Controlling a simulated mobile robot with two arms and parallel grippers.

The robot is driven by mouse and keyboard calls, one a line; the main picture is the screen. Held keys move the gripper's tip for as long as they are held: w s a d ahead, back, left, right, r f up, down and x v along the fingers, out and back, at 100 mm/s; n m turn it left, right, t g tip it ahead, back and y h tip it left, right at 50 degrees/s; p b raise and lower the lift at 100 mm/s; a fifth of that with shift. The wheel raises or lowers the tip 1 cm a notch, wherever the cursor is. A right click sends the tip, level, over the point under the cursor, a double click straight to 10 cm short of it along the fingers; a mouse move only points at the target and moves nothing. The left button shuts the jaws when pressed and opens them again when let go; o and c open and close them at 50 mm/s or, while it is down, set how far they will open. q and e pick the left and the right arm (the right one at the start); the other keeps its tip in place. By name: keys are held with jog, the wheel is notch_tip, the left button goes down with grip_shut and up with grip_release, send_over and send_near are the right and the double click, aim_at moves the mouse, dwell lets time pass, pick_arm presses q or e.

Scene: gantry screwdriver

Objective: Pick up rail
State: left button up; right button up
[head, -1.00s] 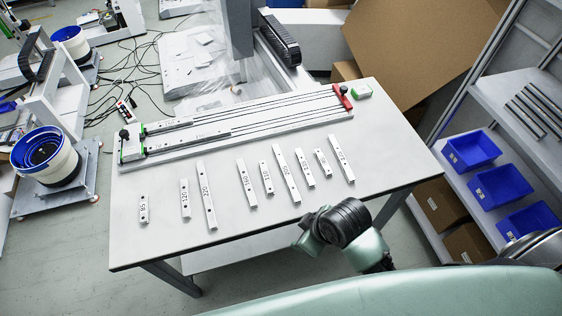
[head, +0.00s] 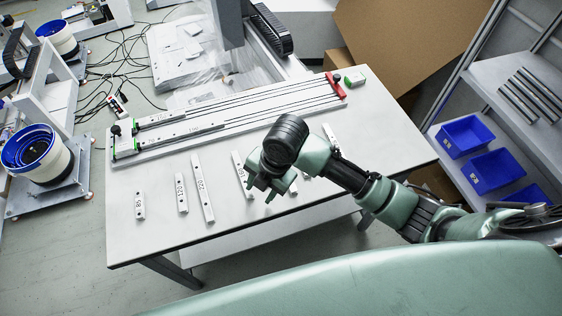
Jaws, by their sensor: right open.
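Several light metal rails with printed numbers lie in a loose row on the white table (head: 150,235). At the left are a short rail (head: 139,206), another short rail marked 120 (head: 181,193) and a longer rail marked 220 (head: 202,188). A further rail (head: 238,168) lies just left of my right gripper. My right gripper (head: 262,192) is above the row, fingers pointing down, open and holding nothing that I can see. My right arm and gripper hide most of the right-hand rails; one rail end (head: 330,135) shows behind the arm. My left gripper is not in view.
A long fixture with slide tracks (head: 235,118) spans the table's back, with a red end piece (head: 334,87) at its right. Blue bins (head: 490,170) stand on a shelf at the right. The table's front left is clear.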

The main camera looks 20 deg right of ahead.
jog(key=w+d+n, duration=0.1)
jog(key=n, duration=0.1)
jog(key=w+d+r+n+h, duration=0.1)
jog(key=w+n, duration=0.1)
jog(key=w+d+r+n, duration=0.1)
jog(key=w+n, duration=0.1)
jog(key=shift+w+d+r+g+h, duration=0.1)
jog(key=shift+d+g+h, duration=0.2)
jog(key=shift+d, duration=0.1)
jog(key=w+d+r+n, duration=0.2)
jog(key=d, duration=0.1)
jog(key=w+d+n+h, duration=0.1)
jog(key=n, duration=0.1)
jog(key=shift+w+d+r+g, duration=0.15)
jog(key=shift+w+r+g, duration=0.15)
jog(key=shift+r, duration=0.1)
jog(key=shift+d, duration=0.25)
jog(key=f, duration=0.3)
jog(key=f+p, duration=0.1)
jog(key=f, duration=0.3)
jog(key=shift+w+a+f, duration=0.1)
jog(key=shift+a+f, duration=0.1)
jog(key=shift+f, duration=0.05)
grip_shut()
jog(key=shift+r, duration=0.1)
